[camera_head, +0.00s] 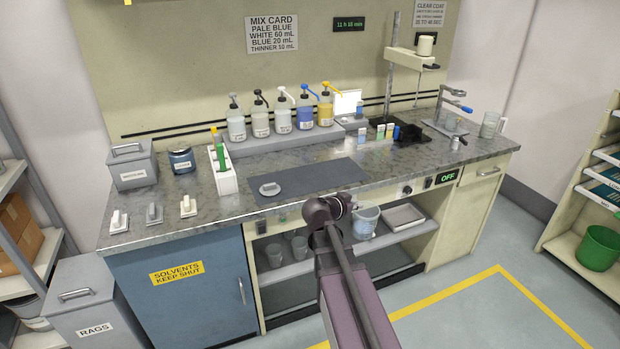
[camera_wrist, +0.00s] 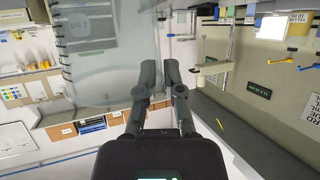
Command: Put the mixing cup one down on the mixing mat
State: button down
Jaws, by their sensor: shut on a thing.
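The mixing cup one (camera_wrist: 95,55) is a large translucent cup with printed marks, at the upper left of the wrist view. My gripper (camera_wrist: 162,72) is shut at its side edge; the exact contact is hard to see. In the head view a pale translucent cup (camera_head: 366,221) shows right beside my arm's wrist, in front of the bench, and appears to be this cup. My fingers are hidden there by my arm. The mixing mat (camera_head: 318,177) is a flat dark grey sheet on the bench top, beyond and above my wrist in the picture.
A small round dish with a grey block (camera_head: 270,188) sits on the mat's left end. A white rack (camera_head: 222,180) stands left of it. Several pump bottles (camera_head: 304,112) line a raised step behind. The mat's middle and right are clear. A shelf below holds grey cups (camera_head: 300,247).

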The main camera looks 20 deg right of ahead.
aim_at(313, 177)
jog(key=z, duration=0.05)
jog(key=i, duration=0.95)
jog(key=u, duration=0.05)
